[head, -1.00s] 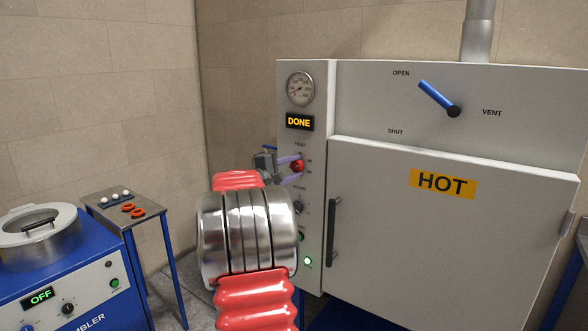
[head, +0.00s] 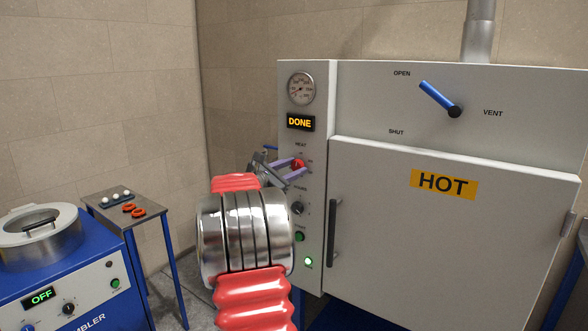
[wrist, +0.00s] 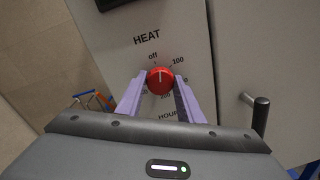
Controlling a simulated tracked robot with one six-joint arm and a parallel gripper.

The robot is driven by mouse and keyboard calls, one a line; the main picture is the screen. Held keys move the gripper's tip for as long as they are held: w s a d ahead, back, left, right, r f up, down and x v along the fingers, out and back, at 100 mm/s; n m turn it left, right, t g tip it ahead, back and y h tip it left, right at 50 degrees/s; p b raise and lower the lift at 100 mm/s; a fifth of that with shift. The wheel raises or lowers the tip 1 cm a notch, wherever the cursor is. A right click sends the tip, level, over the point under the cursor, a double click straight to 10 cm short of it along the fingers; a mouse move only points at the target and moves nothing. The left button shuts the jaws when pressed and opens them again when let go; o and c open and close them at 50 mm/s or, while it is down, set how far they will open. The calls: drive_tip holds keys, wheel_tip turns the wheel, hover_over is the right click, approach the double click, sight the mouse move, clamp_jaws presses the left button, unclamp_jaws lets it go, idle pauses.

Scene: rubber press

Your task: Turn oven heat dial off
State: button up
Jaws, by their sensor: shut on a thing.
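The red heat dial (head: 298,165) is on the oven's left control panel (head: 288,232). In the wrist view the dial (wrist: 160,81) sits between the purple fingertips of my gripper (wrist: 159,84). My gripper is shut on it, one finger on each side; it also shows in the head view (head: 291,166). The dial's white mark points up in the wrist view, between the "off" and "100" labels and nearer "off". The oven display (head: 300,122) reads DONE.
The hours knob (head: 298,208) and green buttons sit below the dial. The oven door handle (head: 333,232) is to the right, beside a HOT sign (head: 443,184). A small side table (head: 150,209) and blue tumbler (head: 62,262) stand at left.

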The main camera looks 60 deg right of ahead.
drive_tip(key=shift+f+n, duration=0.25)
drive_tip(key=shift+n, duration=0.4)
drive_tip(key=shift+f+n, duration=0.2)
drive_tip(key=shift+n, duration=0.45)
drive_tip(key=o, duration=1.1)
drive_tip(key=shift+r, duration=0.3)
drive_tip(key=shift+c, duration=0.2)
drive_tip(key=shift+a, duration=0.1)
drive_tip(key=v, duration=1.3)
drive_tip(key=shift+a+f, duration=0.15)
drive_tip(key=shift+a, duration=0.15)
